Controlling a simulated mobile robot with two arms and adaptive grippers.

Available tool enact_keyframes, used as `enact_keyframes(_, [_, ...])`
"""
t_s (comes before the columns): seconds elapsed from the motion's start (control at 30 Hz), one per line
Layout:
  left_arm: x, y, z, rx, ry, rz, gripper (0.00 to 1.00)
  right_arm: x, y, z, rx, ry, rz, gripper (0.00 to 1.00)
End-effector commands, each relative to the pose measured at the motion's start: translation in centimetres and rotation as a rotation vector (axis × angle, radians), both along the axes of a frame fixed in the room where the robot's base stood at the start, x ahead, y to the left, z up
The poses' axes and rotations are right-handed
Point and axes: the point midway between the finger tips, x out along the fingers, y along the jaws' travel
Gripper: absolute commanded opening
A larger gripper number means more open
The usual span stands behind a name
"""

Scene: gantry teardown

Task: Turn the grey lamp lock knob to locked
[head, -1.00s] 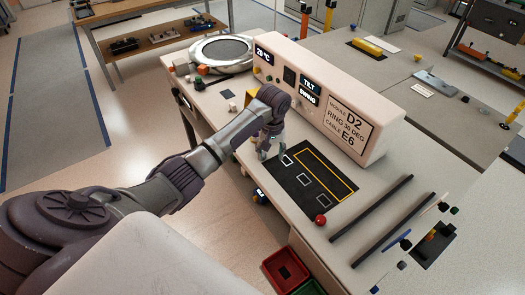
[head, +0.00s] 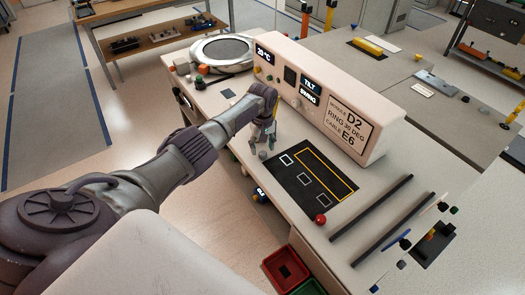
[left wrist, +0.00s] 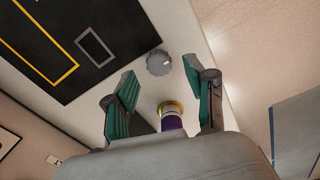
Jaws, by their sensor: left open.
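A round grey knob (left wrist: 159,62) with a light mark on its rim stands on the pale bench top, between the dark mat and the bench edge. In the head view, what looks like the same knob (head: 262,155) sits just below my left gripper (head: 262,143). The left wrist view shows my left gripper (left wrist: 161,82) open, its two green-lined fingers apart and nothing between the tips. The knob lies just beyond the fingertips, apart from them. Whether the knob is at locked cannot be read. My right gripper is in neither view.
A purple post with a yellow ring (left wrist: 172,118) shows low between the fingers. A dark mat (head: 292,180) with a yellow outline lies beside the knob. A red ball (head: 320,219) is at its near corner. A pale console (head: 318,95) stands behind. Two black rails (head: 372,208) lie right.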

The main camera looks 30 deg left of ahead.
Motion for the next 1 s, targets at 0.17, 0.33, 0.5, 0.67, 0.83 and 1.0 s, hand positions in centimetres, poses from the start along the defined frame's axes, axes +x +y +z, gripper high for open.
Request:
enact_keyframes(0.17, [0.1, 0.0, -2.0, 0.0, 0.0, 0.0, 0.55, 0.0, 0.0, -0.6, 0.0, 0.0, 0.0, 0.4])
enact_keyframes(0.33, [0.1, 0.0, -2.5, 0.0, -0.002, -0.001, 0.55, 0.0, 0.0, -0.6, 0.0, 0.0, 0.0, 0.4])
enact_keyframes(0.5, [0.1, 0.0, -2.5, 0.0, -0.001, -0.002, 0.55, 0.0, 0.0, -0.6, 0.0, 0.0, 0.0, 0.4])
enact_keyframes(0.67, [0.1, 0.0, -2.5, 0.0, -0.001, -0.002, 0.35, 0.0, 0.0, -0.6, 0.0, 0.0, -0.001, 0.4])
enact_keyframes(0.83, [0.0, 0.0, -2.5, 0.0, -0.001, -0.002, 0.07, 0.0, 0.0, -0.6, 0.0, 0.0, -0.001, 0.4])
enact_keyframes(1.0, [0.1, 0.0, -2.5, 0.0, -0.001, -0.003, 0.0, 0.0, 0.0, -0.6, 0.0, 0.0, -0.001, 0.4])
